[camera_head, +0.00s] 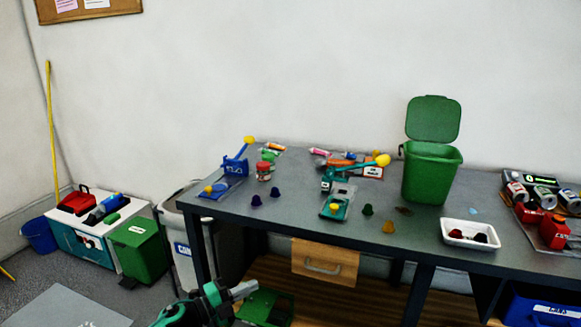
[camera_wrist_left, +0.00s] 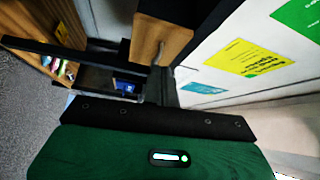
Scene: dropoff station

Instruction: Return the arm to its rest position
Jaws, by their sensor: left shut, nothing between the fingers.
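My left arm comes in at the bottom of the head view, dark with green parts. Its gripper (camera_head: 244,290) is shut and empty, held low in front of the dark table (camera_head: 300,222), below the tabletop. It is apart from the things on the table. The left wrist view looks past a wooden drawer front (camera_wrist_left: 163,28) and a pale wall with yellow and green notices. My right arm and gripper are not in view.
On the table stand an open green bin (camera_head: 430,175), a white tray (camera_head: 470,236), toy catapults and small coloured cups. A wooden drawer (camera_head: 324,262) hangs under the tabletop. A white bin (camera_head: 182,250) and a green box (camera_head: 138,250) stand on the floor at left.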

